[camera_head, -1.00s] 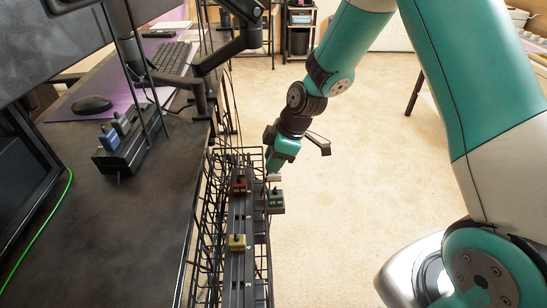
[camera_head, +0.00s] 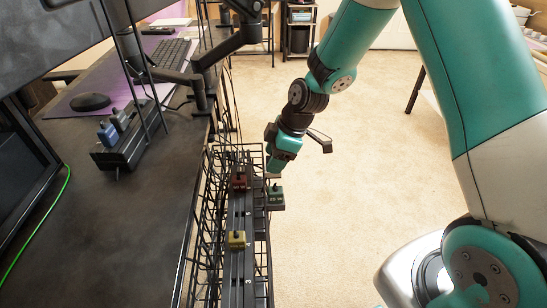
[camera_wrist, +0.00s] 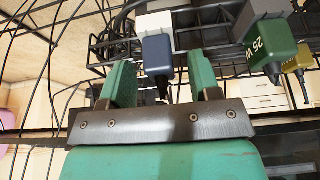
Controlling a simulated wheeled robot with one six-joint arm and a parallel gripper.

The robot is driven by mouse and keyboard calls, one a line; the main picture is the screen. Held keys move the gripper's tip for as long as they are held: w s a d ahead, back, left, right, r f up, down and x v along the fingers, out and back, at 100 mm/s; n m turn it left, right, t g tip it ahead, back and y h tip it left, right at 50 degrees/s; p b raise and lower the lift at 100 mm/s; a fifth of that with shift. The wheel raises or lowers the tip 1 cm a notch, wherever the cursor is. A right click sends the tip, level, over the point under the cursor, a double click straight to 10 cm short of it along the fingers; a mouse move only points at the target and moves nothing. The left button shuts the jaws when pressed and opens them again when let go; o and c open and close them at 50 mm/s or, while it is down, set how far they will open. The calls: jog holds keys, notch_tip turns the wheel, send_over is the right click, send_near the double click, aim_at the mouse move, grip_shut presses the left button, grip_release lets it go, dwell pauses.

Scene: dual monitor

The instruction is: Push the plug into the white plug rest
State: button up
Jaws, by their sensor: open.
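A dark blue plug (camera_wrist: 157,54) is in the wrist view, with its narrow cord end toward my gripper. The white plug rest (camera_wrist: 153,22) is behind it; the two overlap, and I cannot tell how far the plug is in. My gripper (camera_wrist: 162,66) is open, with one green finger on each side of the plug and gaps showing between. In the head view my gripper (camera_head: 277,168) is at the far end of the wire basket and hides the plug. A small white bit, perhaps the rest, shows at its tip.
A green plug (camera_wrist: 265,48) and a yellow plug (camera_wrist: 298,62) hang to the right. In the head view, a dark power strip (camera_head: 237,262) with a red plug (camera_head: 239,179) lies in the wire basket (camera_head: 208,215) beside the desk (camera_head: 110,240).

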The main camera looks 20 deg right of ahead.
jog(key=p+v, duration=0.3)
jog(key=v, duration=1.3)
jog(key=shift+r, duration=0.35)
jog(key=shift+s, duration=0.1)
jog(key=s+a+r+m+g, duration=0.1)
jog(key=s+a+r+m, duration=0.3)
jog(key=s, duration=0.7)
jog(key=s+a+r+m, duration=0.3)
jog(key=s+a+r, duration=0.3)
jog(key=s, duration=0.5)
notch_tip(320, 180, up, 19)
jog(key=p, duration=2)
jog(key=shift+s+a, duration=0.25)
jog(key=shift+a, duration=0.25)
